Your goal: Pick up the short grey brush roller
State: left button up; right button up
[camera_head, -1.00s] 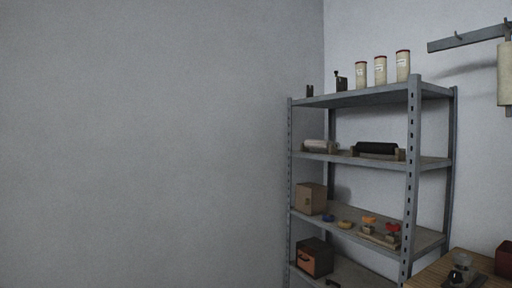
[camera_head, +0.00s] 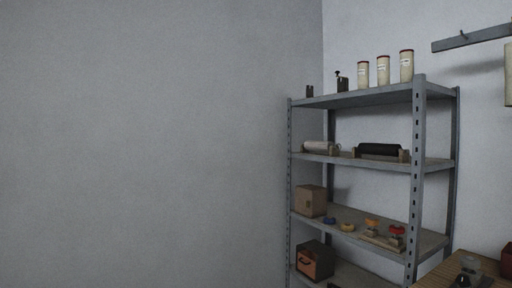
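Two rollers lie on the second shelf from the top of a grey metal rack. The pale roller (camera_head: 319,147) is at the left, and the longer dark roller (camera_head: 380,150) is at the right in a wooden cradle. The pale one is the shorter of the two and looks whitish grey; I cannot tell whether it is a brush roller. Neither of my grippers is in view.
The rack (camera_head: 418,160) stands in the corner. Pale canisters with red lids (camera_head: 406,66) stand on its top. Below are a cardboard box (camera_head: 310,200), colourful small items (camera_head: 371,225) and an orange-fronted box (camera_head: 315,261). A wooden table (camera_head: 438,274) stands at lower right.

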aim_at(309, 145)
jog(key=u, duration=0.65)
jog(key=i, duration=0.9)
jog(key=u, duration=0.15)
